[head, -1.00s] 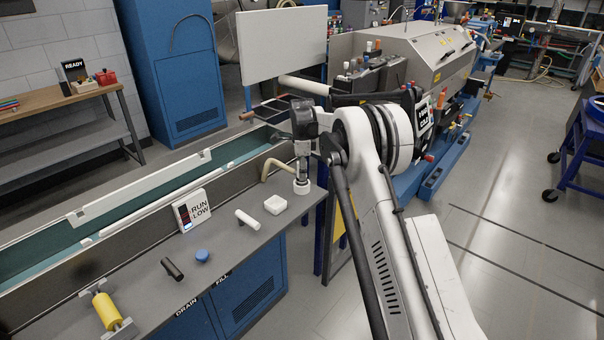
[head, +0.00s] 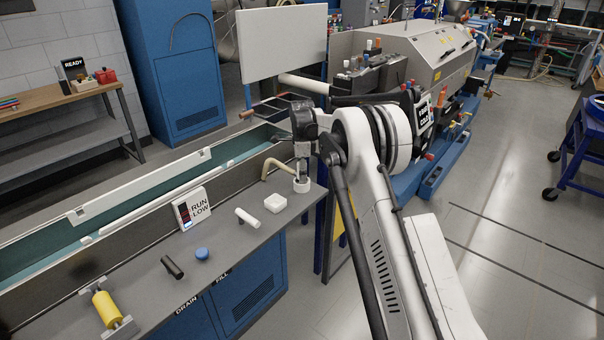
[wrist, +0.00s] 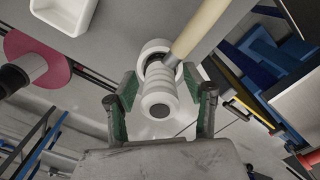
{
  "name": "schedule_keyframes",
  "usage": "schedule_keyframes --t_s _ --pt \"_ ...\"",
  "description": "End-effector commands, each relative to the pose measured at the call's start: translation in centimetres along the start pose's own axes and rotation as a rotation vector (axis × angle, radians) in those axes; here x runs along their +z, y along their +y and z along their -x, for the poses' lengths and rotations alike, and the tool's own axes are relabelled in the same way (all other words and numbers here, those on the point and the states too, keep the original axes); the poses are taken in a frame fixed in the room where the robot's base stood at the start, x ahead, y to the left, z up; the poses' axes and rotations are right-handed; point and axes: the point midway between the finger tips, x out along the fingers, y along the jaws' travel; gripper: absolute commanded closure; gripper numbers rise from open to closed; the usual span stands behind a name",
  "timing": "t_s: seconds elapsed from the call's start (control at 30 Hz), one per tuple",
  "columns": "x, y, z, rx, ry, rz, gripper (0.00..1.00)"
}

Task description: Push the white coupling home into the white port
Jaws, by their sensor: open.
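The white coupling (wrist: 158,92) is a short, ribbed cylinder with a dark round opening at its near end in the wrist view. A wider white ring (wrist: 156,46), apparently the port, is directly behind it. I cannot tell how deep the coupling sits in the ring. My gripper (wrist: 162,98) is open, with one green-padded finger on each side of the coupling and visible gaps beside it. In the head view, my gripper (head: 302,172) points down at the white ring (head: 301,185) near the bench's far right corner. The coupling is hard to separate from it there.
A beige hose (head: 279,166) curves to the ring and passes close to the right finger in the wrist view (wrist: 204,28). A square white dish (head: 275,203), a white cylinder (head: 247,218) and a blue knob (head: 202,254) are on the grey bench, left of my gripper.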

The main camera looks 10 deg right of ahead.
Motion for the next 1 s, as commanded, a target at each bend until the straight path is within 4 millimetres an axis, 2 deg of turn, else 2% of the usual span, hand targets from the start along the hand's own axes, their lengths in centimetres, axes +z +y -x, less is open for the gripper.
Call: schedule_keyframes --t_s 0.17,0.6,0.87,1.0 --pt "0.0 0.0 1.9 0.0 0.0 0.0 0.53" --pt "0.0 0.0 10.2 0.0 0.0 0.0 0.53" --pt "0.0 0.1 12.5 -0.002 0.0 0.006 0.53" --pt "-0.2 1.2 14.6 -0.02 -0.002 0.058 0.53"
